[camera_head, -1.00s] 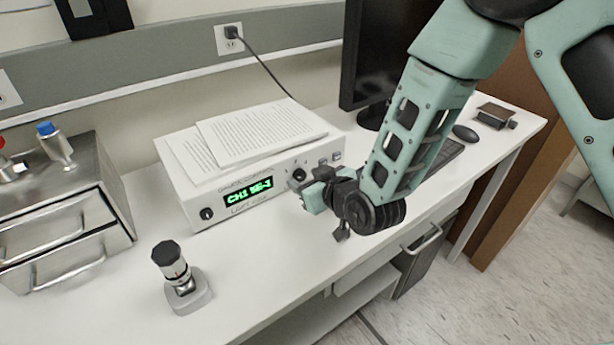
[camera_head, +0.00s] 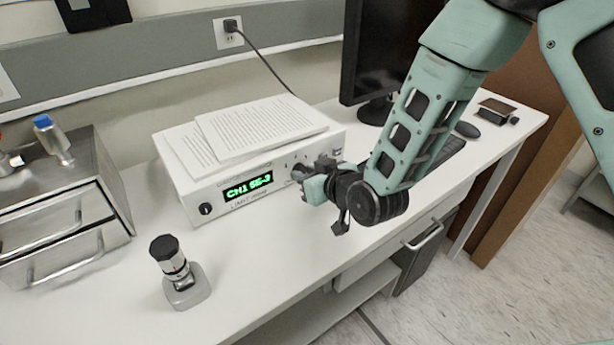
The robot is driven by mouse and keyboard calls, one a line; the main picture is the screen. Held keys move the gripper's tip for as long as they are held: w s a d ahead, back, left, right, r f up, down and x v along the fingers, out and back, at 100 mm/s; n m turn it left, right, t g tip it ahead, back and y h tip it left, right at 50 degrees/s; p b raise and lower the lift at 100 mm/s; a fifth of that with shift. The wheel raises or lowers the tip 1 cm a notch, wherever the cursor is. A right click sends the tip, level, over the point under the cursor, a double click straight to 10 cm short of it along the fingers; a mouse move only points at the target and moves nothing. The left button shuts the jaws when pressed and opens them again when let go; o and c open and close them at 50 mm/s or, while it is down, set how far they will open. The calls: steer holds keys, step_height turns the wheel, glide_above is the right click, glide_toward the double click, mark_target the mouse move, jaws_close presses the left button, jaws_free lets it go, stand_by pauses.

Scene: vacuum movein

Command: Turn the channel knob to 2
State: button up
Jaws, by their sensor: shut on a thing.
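A white box-shaped control unit (camera_head: 249,203) stands on the bench, with a green display (camera_head: 249,188) on its front. The display starts with "CH1"; its last character looks like a 3, but the text is blurred. A dark knob (camera_head: 297,171) sits right of the display, and I take it as the channel knob, though its label is too small to read. My gripper (camera_head: 302,181) is at this knob and shut on it, hiding part of it. A second black knob (camera_head: 205,209) is left of the display.
Papers (camera_head: 255,135) lie on top of the unit. A small microscope-like device (camera_head: 178,275) stands in front at left, and a metal drawer box (camera_head: 70,215) is at far left. A monitor (camera_head: 378,60) is behind my arm.

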steer(key=m+b, duration=0.1)
steer(key=m+y+b, duration=0.1)
steer(key=m+g+y+b, duration=0.1)
steer(key=shift+w+d+f+m+b, duration=0.2)
steer(key=shift+d+f+m+b, duration=0.05)
steer(key=shift+d+m+b, duration=0.05)
steer(key=m+y+b, duration=0.1)
steer(key=m+y, duration=0.1)
steer(key=m, duration=0.1)
steer(key=shift+m+g+y, duration=0.3)
steer(key=shift+m+g, duration=0.1)
stand_by(0.4)
steer(key=o, duration=1)
